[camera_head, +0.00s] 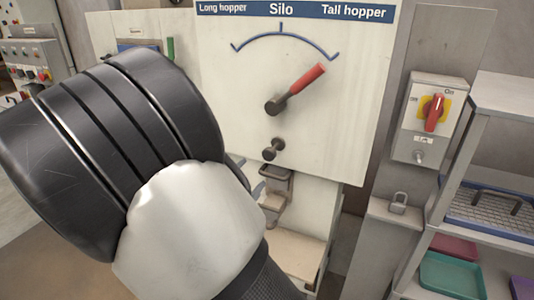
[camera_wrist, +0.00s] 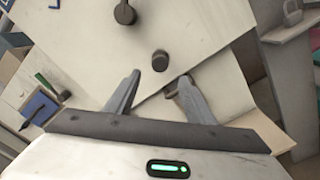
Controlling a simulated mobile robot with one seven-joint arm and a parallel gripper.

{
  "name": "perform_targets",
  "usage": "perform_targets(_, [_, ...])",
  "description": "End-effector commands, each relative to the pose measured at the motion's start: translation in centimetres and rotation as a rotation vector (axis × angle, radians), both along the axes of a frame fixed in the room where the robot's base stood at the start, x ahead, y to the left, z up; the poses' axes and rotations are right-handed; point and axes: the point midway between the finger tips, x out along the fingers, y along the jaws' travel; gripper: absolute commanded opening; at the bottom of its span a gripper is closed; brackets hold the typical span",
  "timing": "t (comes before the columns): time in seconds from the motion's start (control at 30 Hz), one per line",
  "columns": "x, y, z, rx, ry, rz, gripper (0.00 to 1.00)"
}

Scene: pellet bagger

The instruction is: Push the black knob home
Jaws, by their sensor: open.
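The black knob (camera_head: 270,153) is on the pale Silo panel, below the pivot of a red-handled lever (camera_head: 305,85). In the head view it stands out from the panel on a short stem. The wrist view shows the knob (camera_wrist: 161,60) nearly end-on, just beyond and between the fingertips. My gripper (camera_wrist: 159,77) is open and empty, with its two grey fingers apart and not visibly touching the knob. The lever points up and right, toward the "Tall hopper" side of the blue arc scale.
A metal spout (camera_head: 276,185) is below the panel. A red-and-yellow rotary switch (camera_head: 435,112) is on a box at right, above a padlock (camera_head: 398,203). Shelves with a teal tray (camera_head: 452,275) stand at lower right. The panel face around the knob is clear.

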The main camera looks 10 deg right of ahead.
Motion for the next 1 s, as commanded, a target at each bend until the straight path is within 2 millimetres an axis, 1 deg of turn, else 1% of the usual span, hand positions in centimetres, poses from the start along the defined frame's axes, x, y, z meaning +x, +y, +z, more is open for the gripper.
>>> perform_targets(0.03, [0.9,-0.9,0.0,-0.002,-0.001,-0.005,0.49])
perform_targets(0.3, [5.7,-4.4,0.0,-0.001,0.0,-0.005,0.49])
perform_targets(0.5, [8.5,-6.4,0.0,-0.001,0.0,-0.004,0.49])
perform_targets(0.7, [9.9,-7.3,0.0,-0.001,0.001,-0.001,0.49])
perform_targets(1.0, [10.1,-7.5,0.0,-0.001,0.001,-0.001,0.49])
